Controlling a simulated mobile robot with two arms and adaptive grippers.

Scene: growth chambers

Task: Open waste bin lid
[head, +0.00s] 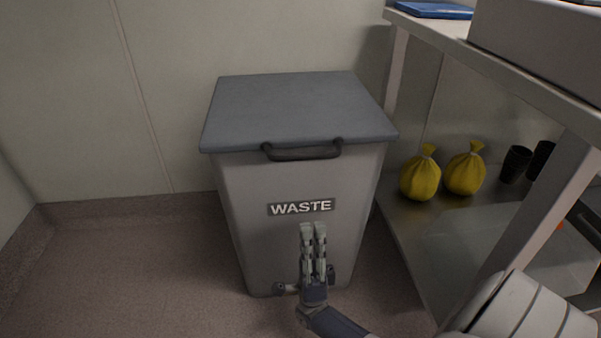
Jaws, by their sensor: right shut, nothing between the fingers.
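The grey waste bin (255,205) stands on the floor against the wall, with a WASTE label (301,207) on its front. Its blue-grey lid (290,105) lies flat and closed on top. A dark handle (303,153) sticks out at the lid's front edge. My right gripper (313,230) is in front of the bin, just below the label and below the handle. Its fingers point up, lie together and hold nothing. I cannot tell whether it touches the bin front. My left gripper is not in view.
A metal shelf unit (430,225) stands close on the right, with two yellow tied bags (421,178) and dark cups (515,164) on its lower shelf. A blue tray (433,10) lies on its top. The floor left of the bin (120,265) is clear.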

